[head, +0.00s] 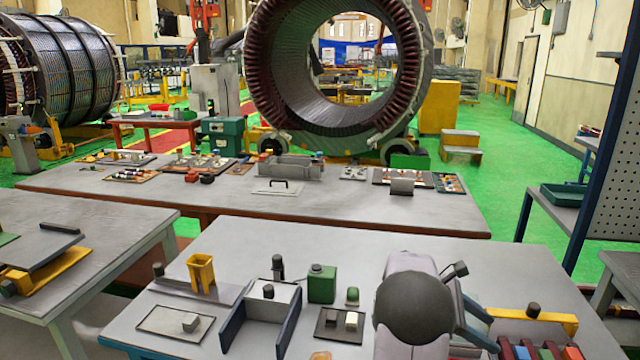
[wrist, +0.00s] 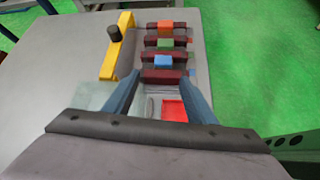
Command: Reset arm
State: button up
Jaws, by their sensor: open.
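My gripper (wrist: 163,78) shows in the wrist view with its two blue fingers apart and nothing held between them. Beyond the fingertips lies a rack of dark red bars (wrist: 150,76). On the bars sit a blue block (wrist: 163,61), a green block (wrist: 165,43) and an orange block (wrist: 165,27). A red square (wrist: 175,110) lies between the fingers in the picture, nearer the palm. A yellow bar (wrist: 118,48) with a black knob (wrist: 114,34) stands to the left. In the head view my arm hides part of this area.
The work table (head: 225,245) holds a yellow funnel-like piece (head: 201,272), a green container (head: 321,284), a blue-sided fixture (head: 262,300) and a tray with small blocks (head: 339,326). A large stator ring (head: 278,80) stands behind. The table's back right is clear.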

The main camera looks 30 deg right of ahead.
jog(key=w+a+t, duration=0.1)
jog(key=w+a, duration=0.1)
jog(key=a, duration=0.2)
jog(key=w+a+f+m+t+y, duration=0.1)
jog(key=w+a, duration=0.1)
jog(key=a, duration=0.3)
jog(key=w+a+t+y+p, duration=0.1)
jog(key=w+a, duration=0.2)
jog(key=a, duration=0.2)
jog(key=shift+f+m, duration=0.2)
jog(key=shift+m, duration=0.2)
jog(key=shift+m+t+y, duration=0.6)
jog(key=shift+t+y, duration=0.1)
jog(key=shift+y, duration=0.1)
jog(key=a, duration=0.3)
jog(key=w+a+f, duration=0.1)
jog(key=a, duration=0.2)
jog(key=w+a+p, duration=0.1)
jog(key=a, duration=0.2)
jog(key=shift+a+f, duration=0.15)
jog(key=shift+a, duration=0.15)
jog(key=s+a+f+m+t+y+p, duration=0.1)
jog(key=s+a+m+y, duration=0.1)
jog(key=a, duration=1.1)
jog(key=s+a+f+m+t+y+p, duration=0.1)
jog(key=s+a+m+y, duration=0.1)
jog(key=a, duration=1.1)
jog(key=shift+s+m+y, duration=0.4)
jog(key=shift+s+y, duration=0.1)
jog(key=shift+s, duration=0.4)
